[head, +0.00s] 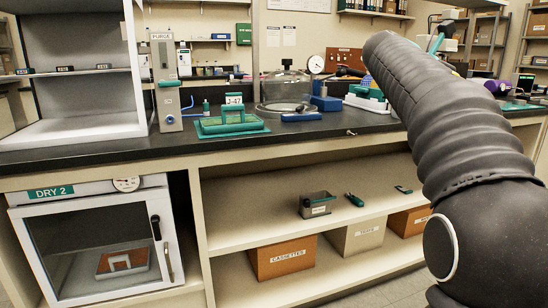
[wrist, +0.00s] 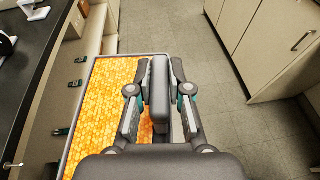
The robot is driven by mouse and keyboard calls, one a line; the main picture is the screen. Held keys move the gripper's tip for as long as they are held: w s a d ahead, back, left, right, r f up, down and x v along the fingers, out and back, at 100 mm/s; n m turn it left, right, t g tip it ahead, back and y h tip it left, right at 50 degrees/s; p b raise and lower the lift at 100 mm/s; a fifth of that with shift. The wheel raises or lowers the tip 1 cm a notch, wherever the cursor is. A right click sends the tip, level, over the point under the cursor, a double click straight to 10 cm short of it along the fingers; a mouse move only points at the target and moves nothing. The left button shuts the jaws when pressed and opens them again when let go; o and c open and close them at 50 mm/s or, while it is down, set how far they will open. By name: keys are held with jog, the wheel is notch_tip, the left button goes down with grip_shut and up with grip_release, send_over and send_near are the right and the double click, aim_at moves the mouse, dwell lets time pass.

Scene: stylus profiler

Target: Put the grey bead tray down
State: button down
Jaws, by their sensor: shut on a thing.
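The grey bead tray shows in the wrist view as a grey rim (wrist: 108,55) around a bed of orange-yellow beads (wrist: 112,85). My gripper (wrist: 160,75) is shut on an upright grey grip piece between its fingers, at the right side of the bead bed. The tray's near end is hidden behind my gripper. The tray appears held beside the bench, with floor to its right; its exact height is unclear. In the head view my arm fills the right side, and neither my gripper nor the held tray shows.
The black bench top (head: 110,153) carries a green fixture (head: 232,122) and a glass bell jar (head: 285,90). The open shelf (head: 262,215) below holds a small grey bin (head: 317,205) and teal-handled tools. A DRY 2 cabinet (head: 95,190) is shut. Cabinets (wrist: 275,45) stand across the clear floor (wrist: 210,100).

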jog(key=w+a+f+n+t+y, duration=0.1)
jog(key=w+a+f+n+t, duration=0.15)
jog(key=f, duration=0.55)
jog(key=w+a+f+n+t+y, duration=0.2)
jog(key=w+a+f, duration=0.2)
jog(key=f, duration=0.5)
jog(key=w+a+f+n+t+y, duration=0.1)
jog(key=w+a+f+n+t, duration=0.2)
jog(key=f, duration=0.5)
jog(key=s+a+f+n+t+y, duration=0.1)
jog(key=s+a+f+y, duration=0.1)
jog(key=a+f, duration=0.3)
jog(key=s+a+f+n+t+y, duration=0.1)
jog(key=a+f, duration=0.4)
jog(key=f, duration=0.8)
jog(key=s+a+f+n+t+y, duration=0.1)
jog(key=s+a+f+n+y, duration=0.1)
jog(key=f, duration=0.7)
jog(key=s+a+y, duration=0.1)
jog(key=s+a, duration=0.1)
jog(key=a, duration=0.1)
jog(key=shift+s, duration=0.25)
